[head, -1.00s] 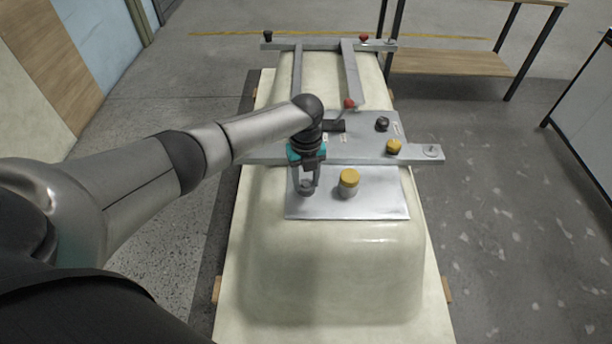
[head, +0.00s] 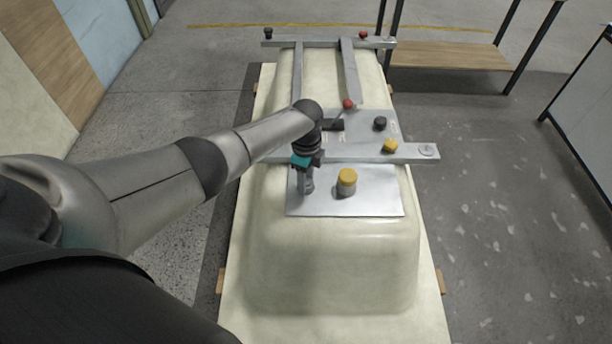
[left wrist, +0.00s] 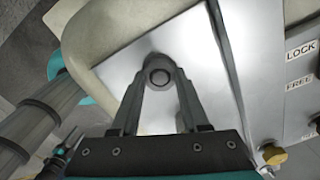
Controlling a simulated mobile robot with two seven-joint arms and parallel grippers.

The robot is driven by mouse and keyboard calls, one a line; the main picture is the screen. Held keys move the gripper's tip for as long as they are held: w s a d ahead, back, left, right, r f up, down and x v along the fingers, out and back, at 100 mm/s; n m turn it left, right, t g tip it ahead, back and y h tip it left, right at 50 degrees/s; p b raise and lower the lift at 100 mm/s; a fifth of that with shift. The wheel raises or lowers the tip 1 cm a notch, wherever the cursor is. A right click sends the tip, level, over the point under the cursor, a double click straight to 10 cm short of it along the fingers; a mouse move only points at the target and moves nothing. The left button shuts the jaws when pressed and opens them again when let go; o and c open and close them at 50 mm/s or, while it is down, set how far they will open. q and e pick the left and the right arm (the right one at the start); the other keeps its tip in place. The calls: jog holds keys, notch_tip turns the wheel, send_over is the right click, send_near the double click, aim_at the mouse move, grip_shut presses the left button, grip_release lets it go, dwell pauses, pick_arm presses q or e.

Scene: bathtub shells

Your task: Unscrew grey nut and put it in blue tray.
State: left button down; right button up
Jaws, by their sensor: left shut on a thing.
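My left gripper (head: 306,187) points down at the left part of the flat metal plate (head: 375,203) on the bathtub shell. It is shut on the grey nut, which shows as a dark round piece (left wrist: 158,72) between the fingertips in the left wrist view. The nut sits at the plate's surface there; whether it is still on a thread cannot be told. In the head view the fingers mostly hide it. No blue tray shows in either view. My right gripper is not in view.
A yellow-topped round knob (head: 347,181) stands on the plate just right of my left gripper. Behind are a grey cross bar (head: 415,152), a smaller yellow knob (head: 390,146), a black knob (head: 380,123) and a red knob (head: 348,104). A wooden bench (head: 450,56) stands at the back right.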

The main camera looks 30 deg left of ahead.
pick_arm(q)
jog(key=shift+c, duration=1.6)
grip_release()
jog(key=shift+c, duration=0.2)
jog(key=shift+c, duration=0.6)
